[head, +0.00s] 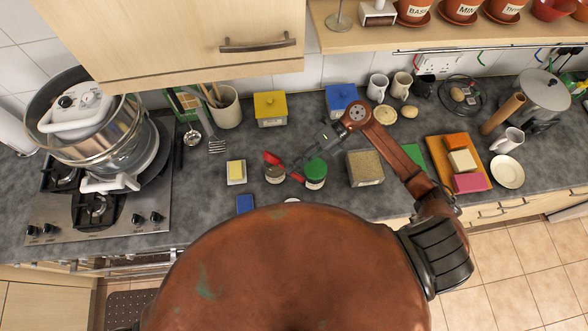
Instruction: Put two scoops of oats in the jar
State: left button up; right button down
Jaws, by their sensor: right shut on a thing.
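My right gripper (294,165) reaches in from the right and is shut on a red scoop (272,158). The scoop is over or just behind a small open-looking glass jar (275,175); I cannot tell whether it touches the rim or holds oats. A second jar with a green lid (316,167) stands just right of it. A square clear container of tan, grainy stuff that looks like oats (365,168) stands further right, under my forearm's left side. My left gripper is not in view.
A butter dish (236,172) stands left of the jar, with a blue block (245,204) in front. Yellow (270,108) and blue (340,99) canisters stand behind. A wooden board (459,165) with coloured blocks lies right. The hob (95,212) is left.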

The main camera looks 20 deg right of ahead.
jog(key=r+n+t+h+p, duration=0.1)
jog(key=h+p, duration=0.1)
jog(key=h, duration=0.1)
jog(key=r+n+t+h+p, duration=0.1)
jog(key=t+h+p, duration=0.1)
jog(key=h, duration=0.1)
jog(key=r+n+t+h+p, duration=0.1)
jog(key=t+h+p, duration=0.1)
jog(key=h+p, duration=0.1)
jog(key=shift+s+a+r+h, duration=0.2)
jog(key=shift+a+r+h, duration=0.1)
jog(key=shift+a+r, duration=0.1)
dwell(0.4)
dwell(0.6)
